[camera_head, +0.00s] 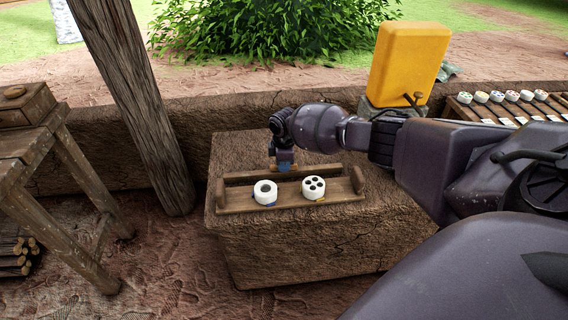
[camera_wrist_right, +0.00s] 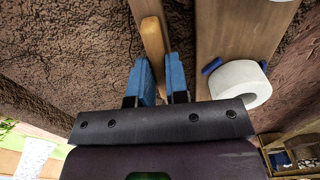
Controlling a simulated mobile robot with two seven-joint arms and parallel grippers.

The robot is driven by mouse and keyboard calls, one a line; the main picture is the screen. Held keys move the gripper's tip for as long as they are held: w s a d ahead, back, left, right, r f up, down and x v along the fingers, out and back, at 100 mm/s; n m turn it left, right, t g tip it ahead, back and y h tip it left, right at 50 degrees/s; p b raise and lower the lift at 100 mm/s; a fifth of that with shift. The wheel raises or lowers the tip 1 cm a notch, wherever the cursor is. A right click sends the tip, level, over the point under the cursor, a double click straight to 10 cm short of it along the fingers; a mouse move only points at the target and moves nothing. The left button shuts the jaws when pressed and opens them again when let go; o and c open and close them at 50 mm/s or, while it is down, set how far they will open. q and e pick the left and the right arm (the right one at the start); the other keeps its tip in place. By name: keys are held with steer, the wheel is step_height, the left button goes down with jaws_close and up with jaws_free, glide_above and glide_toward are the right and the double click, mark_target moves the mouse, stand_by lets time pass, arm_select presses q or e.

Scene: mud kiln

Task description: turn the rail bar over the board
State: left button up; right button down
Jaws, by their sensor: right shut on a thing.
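The wooden board (camera_head: 335,195) lies on a mud block and carries two white round pieces. The left piece (camera_head: 265,192) has one large hole, and the right piece (camera_head: 313,187) has several dark holes. The rail bar (camera_head: 243,177) runs along the board's back side. My right gripper (camera_head: 284,167) reaches down over the back of the board, shut on the bar. In the right wrist view, the bar (camera_wrist_right: 153,42) passes between the blue fingers (camera_wrist_right: 157,75), beside the board (camera_wrist_right: 228,35) and a white piece (camera_wrist_right: 240,84). My left gripper is out of view.
The mud block (camera_head: 300,240) has bare room in front of the board. A yellow block (camera_head: 408,60) stands behind on the right, near a rack (camera_head: 465,112) of several white pieces. A slanted wooden post (camera_head: 140,100) and a wooden table (camera_head: 30,140) stand left.

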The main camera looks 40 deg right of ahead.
steer(key=m+p, duration=0.1)
steer(key=m, duration=0.3)
steer(key=shift+r, duration=0.1)
steer(key=m, duration=0.4)
steer(key=shift+m+p, duration=0.4)
steer(key=m, duration=0.3)
steer(key=shift+m+p, duration=0.3)
steer(key=m, duration=0.3)
steer(key=shift+m, duration=0.6)
steer(key=c, duration=1.1)
jaws_free()
